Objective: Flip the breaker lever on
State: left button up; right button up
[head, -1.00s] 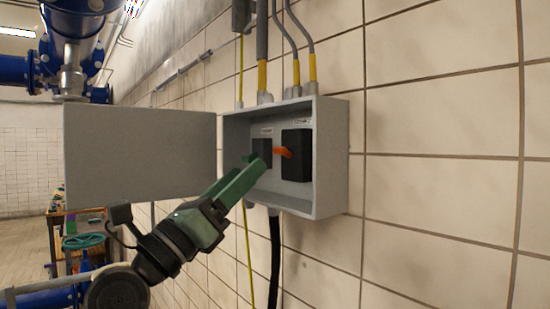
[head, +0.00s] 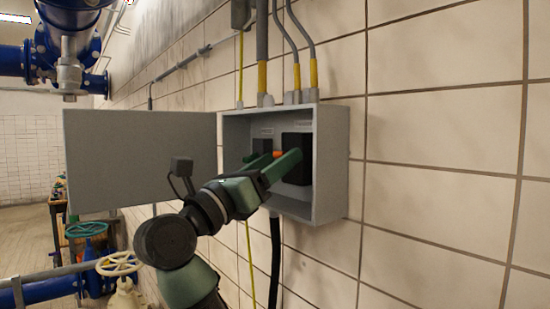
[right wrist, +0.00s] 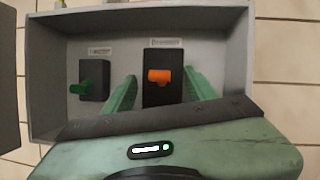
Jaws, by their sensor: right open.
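The grey breaker box (head: 331,165) is fixed to the tiled wall, with its door (head: 140,160) swung open to the left. Inside it, the orange lever (right wrist: 158,76) sits on a black breaker (right wrist: 163,95) at the right. In the head view the orange lever (head: 278,154) is mostly hidden by my right gripper (head: 277,158). The right gripper is open, with its green fingers on either side of the orange lever. It also shows in the right wrist view (right wrist: 160,92). I cannot tell whether the fingers touch the lever. My left gripper is not in view.
A smaller black switch (right wrist: 95,83) with a green lever (right wrist: 82,88) sits left of the breaker, close to a finger. The box walls enclose the gripper's fingertips. Pipes (head: 262,45) rise above the box. Valve handwheels (head: 118,263) stand at lower left.

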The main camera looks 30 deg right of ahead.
grip_shut()
jog(key=shift+r+g+y, duration=0.3)
jog(key=shift+g+y, duration=0.1)
jog(key=shift+y, duration=0.4)
grip_release()
jog(key=shift+a, duration=0.1)
